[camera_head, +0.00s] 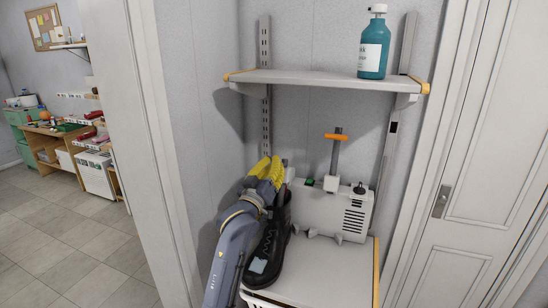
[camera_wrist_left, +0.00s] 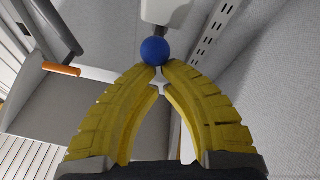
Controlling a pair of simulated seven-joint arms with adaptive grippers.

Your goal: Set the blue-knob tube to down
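The white appliance (camera_head: 318,208) stands on the lower shelf, with an upright tube topped by an orange bar-shaped handle (camera_head: 336,137). In the left wrist view the blue knob (camera_wrist_left: 155,50) is a round ball just beyond my fingertips, beneath a pale housing (camera_wrist_left: 166,10). My left gripper (camera_head: 270,165) has yellow ribbed fingers, and in the left wrist view (camera_wrist_left: 160,70) their tips nearly meet at the knob's near edge. The knob is not visibly between them; contact is unclear. In the head view my gripper hides the knob and its tube. My right gripper is not in view.
A black shoe (camera_head: 268,245) stands beside my left arm on the lower shelf (camera_head: 325,275). An upper shelf (camera_head: 310,78) carries a teal bottle (camera_head: 374,48). Small grey hooks (camera_head: 322,235) stick out at the appliance's front. A white door (camera_head: 480,170) is at right.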

